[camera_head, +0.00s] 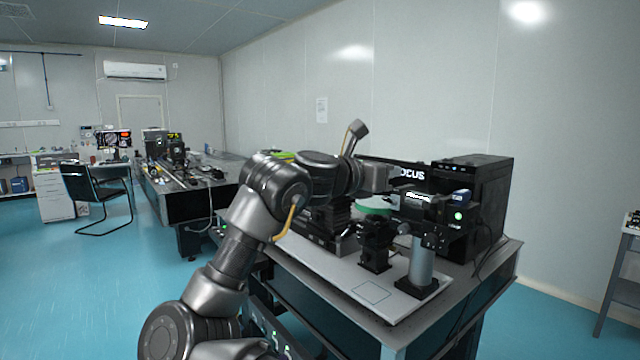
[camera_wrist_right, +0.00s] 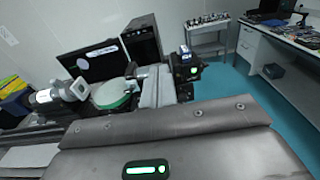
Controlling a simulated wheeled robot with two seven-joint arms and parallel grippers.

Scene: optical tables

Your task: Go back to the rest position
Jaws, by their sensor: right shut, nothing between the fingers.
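My right arm rises from the bottom of the head view, bends at the elbow and reaches right over the optical table (camera_head: 330,262). My right gripper (camera_head: 398,186) is shut and empty, in front of the monitor and close to the optical devices; its tips are hard to make out against them. In the right wrist view the gripper (camera_wrist_right: 156,86) points toward the devices, near a round green-rimmed part (camera_wrist_right: 112,96). My left gripper is not in view.
The table bears a black computer case (camera_head: 480,195), a monitor (camera_head: 408,174), a black mount (camera_head: 375,245) and a grey post (camera_head: 421,265), close around the gripper. Another optical table (camera_head: 180,205) and a chair (camera_head: 95,190) stand at left. Blue floor is open at left.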

